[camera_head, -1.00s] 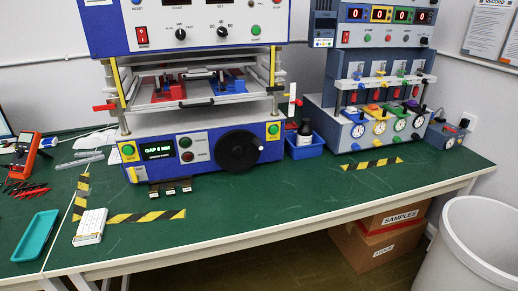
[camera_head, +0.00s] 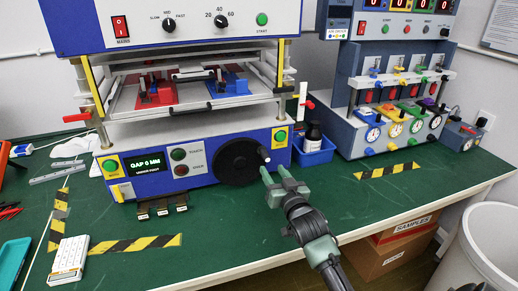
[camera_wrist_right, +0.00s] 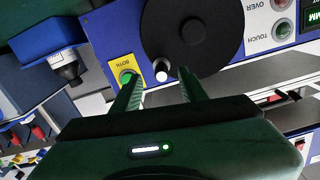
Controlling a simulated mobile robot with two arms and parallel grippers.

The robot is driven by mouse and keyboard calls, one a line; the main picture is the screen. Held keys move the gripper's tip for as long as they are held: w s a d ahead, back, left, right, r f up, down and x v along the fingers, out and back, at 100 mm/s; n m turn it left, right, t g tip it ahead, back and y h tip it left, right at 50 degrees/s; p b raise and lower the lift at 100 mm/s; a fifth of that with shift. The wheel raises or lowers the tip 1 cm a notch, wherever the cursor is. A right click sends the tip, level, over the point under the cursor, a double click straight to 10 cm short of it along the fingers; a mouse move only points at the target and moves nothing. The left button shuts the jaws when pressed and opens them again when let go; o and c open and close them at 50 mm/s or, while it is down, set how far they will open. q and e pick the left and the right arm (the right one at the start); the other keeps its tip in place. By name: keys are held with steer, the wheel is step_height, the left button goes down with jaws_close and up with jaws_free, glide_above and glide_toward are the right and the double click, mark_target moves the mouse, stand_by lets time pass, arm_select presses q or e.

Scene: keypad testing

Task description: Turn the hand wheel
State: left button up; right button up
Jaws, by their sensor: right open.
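The black hand wheel (camera_head: 238,162) is on the front of the blue and white press, right of the display reading "GAP 6 MM". My left gripper is not in view.
A blue bin (camera_head: 314,151) with a dark bottle stands right of the press. A second test machine (camera_head: 390,100) is farther right. A white keypad (camera_head: 70,258) and yellow-black tape (camera_head: 135,243) lie on the green table (camera_head: 225,228). The front middle is clear.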

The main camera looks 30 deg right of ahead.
mark_target(268, 160)
steer(key=w, duration=0.1)
steer(key=w+r, duration=0.1)
steer(key=w+d, duration=0.1)
steer(key=shift+r, duration=0.25)
steer(key=x, duration=0.2)
steer(key=shift+w+f, duration=0.25)
steer(key=shift+w, duration=0.2)
steer(key=shift+w+d, duration=0.1)
steer(key=shift+w, duration=0.45)
steer(key=c, duration=0.9)
jaws_close()
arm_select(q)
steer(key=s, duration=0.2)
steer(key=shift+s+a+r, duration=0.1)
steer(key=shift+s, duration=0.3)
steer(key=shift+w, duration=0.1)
